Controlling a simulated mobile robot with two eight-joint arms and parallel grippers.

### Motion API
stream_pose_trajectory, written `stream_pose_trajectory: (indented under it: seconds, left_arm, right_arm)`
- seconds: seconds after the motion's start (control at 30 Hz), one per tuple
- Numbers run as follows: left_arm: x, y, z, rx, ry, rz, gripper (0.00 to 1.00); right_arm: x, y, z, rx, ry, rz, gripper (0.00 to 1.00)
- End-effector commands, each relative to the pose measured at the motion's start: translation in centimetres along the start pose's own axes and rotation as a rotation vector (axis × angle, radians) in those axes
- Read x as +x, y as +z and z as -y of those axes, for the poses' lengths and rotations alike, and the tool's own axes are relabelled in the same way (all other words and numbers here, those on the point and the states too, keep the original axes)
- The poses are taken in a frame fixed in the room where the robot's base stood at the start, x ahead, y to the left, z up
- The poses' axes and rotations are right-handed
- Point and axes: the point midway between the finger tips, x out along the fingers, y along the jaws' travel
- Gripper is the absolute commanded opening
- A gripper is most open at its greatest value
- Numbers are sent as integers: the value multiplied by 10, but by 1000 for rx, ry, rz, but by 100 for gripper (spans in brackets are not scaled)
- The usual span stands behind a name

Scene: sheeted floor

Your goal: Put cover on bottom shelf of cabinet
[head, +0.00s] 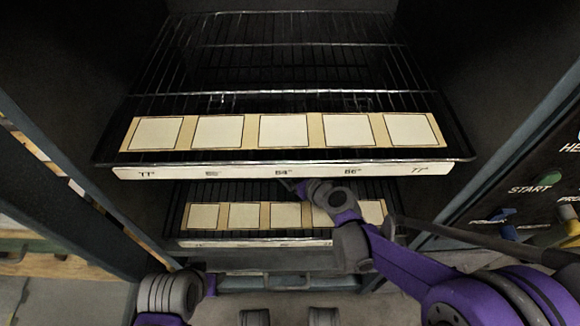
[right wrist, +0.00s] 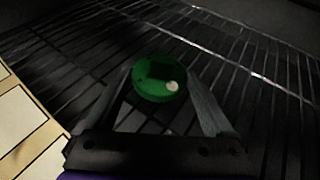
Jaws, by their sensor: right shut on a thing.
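A round green cover (right wrist: 158,78) with a small pale spot on it shows in the right wrist view. My right gripper (right wrist: 160,94) is shut on it, one finger at each side. Wire shelf bars lie beneath; I cannot tell whether the cover touches them. In the head view my right arm reaches into the cabinet (head: 64,165) between the upper shelf and the bottom shelf (head: 256,243). The upper shelf's front hides the cover and most of the gripper there. My left arm shows at the lower left, but its gripper is out of view.
The upper wire shelf (head: 292,168), with a labelled front strip and several cream squares, hangs over the right arm. Similar squares line the front of the bottom shelf. A control panel (head: 540,190) with knobs stands at the right. The bottom shelf's left side looks clear.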

Motion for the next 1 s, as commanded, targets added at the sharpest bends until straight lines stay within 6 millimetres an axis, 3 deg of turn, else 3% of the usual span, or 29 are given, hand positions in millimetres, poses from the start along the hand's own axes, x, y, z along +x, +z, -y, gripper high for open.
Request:
stream_pose_trajectory:
  seconds: [0.3, 0.33, 0.4, 0.73, 1.0]
  left_arm:
    - [3, 0, 0, 0, 0, 1, 50]
    - [2, 0, 0, 0, 0, 0, 50]
    - [2, 0, 0, 0, 0, 0, 50]
    - [-3, -1, 0, 0, 0, -1, 50]
    - [-16, -4, 0, 0, 0, -4, 50]
  right_arm:
    - [1, -3, 0, 0, 0, 0, 16]
    - [1, -2, 0, 0, 0, 0, 92]
    - [1, -2, 0, 0, 0, 0, 100]
    - [-4, 2, 0, 0, -1, 0, 100]
    - [-57, 3, 1, 0, -4, 0, 100]
